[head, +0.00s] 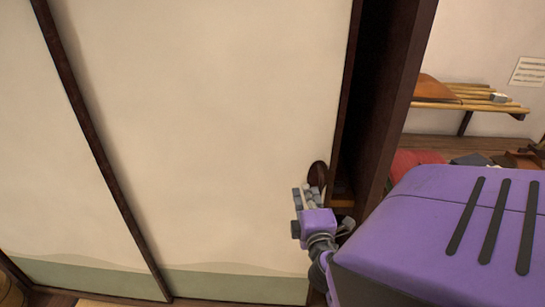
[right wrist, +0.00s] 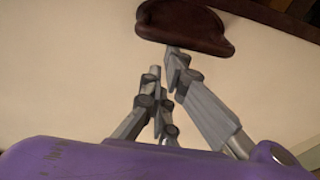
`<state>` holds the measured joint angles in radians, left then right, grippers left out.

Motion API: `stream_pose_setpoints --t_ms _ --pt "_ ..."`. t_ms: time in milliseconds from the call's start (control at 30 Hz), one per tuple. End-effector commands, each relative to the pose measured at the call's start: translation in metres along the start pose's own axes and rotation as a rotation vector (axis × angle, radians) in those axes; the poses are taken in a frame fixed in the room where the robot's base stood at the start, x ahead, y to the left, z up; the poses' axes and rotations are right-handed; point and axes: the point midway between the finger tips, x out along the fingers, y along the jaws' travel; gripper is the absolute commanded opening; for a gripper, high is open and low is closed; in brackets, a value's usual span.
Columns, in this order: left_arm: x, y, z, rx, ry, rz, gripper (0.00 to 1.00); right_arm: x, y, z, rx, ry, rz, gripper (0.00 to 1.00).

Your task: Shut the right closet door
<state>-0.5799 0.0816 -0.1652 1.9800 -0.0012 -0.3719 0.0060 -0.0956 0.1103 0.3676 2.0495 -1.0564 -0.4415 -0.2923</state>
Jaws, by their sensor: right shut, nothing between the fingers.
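The right closet door (head: 215,130) is a large cream sliding panel with a dark frame and a green band at its foot. A dark open gap (head: 375,100) shows between its right edge and the dark post. Its dark oval pull (head: 318,174) sits near that edge. My right gripper (head: 308,193) is shut and empty, just below the pull in the head view. In the right wrist view its fingertips (right wrist: 163,63) lie close to the dark brown pull (right wrist: 185,27); I cannot tell whether they touch it. My left gripper is not in view.
Another cream panel (head: 50,160) stands to the left, past a dark upright strip. The dark post (head: 395,90) borders the gap. Beyond it are a slatted wall shelf (head: 455,97) and a red item (head: 415,160). My purple arm fills the lower right.

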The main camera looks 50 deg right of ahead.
Motion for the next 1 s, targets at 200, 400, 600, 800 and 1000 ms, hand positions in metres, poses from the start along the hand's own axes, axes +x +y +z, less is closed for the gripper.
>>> stream_pose_setpoints --t_ms 200,400,600,800,1000 --pt "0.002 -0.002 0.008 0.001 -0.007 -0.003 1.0 -0.009 -0.003 0.059 -0.006 -0.004 -0.004 0.0" --pt "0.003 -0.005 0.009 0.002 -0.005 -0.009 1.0 -0.013 -0.003 0.086 -0.001 -0.002 -0.003 0.0" --pt "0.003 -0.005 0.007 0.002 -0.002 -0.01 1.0 -0.014 -0.002 0.098 -0.001 -0.002 -0.002 0.0" --pt "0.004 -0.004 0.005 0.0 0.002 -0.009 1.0 -0.014 -0.002 0.1 -0.001 -0.005 -0.003 0.0" --pt "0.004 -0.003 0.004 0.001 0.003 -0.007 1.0 -0.014 -0.002 0.101 -0.002 -0.007 -0.003 0.0"
